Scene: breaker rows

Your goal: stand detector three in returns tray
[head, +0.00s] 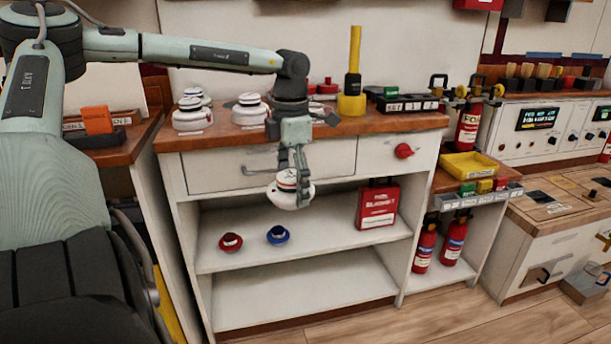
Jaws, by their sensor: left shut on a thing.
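My left gripper (293,168) points down in front of the white cabinet's drawer. It is shut on a white detector (290,196), a round dome with dark marks, and holds it in the air in front of the open shelves. Its number is too small to read. Several similar white detectors (192,117) stand on the wooden counter behind, at the left and near the gripper's arm. A yellow tray (468,164) sits on the lower unit to the right; no returns label on it is readable. My right gripper is not in view.
The wooden counter (395,123) also bears a yellow post-like tool (353,85) and a labelled dark box (401,100). The upper shelf holds a red base (230,242), a blue base (277,235) and a red box (378,204). An orange block (97,120) stands at far left.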

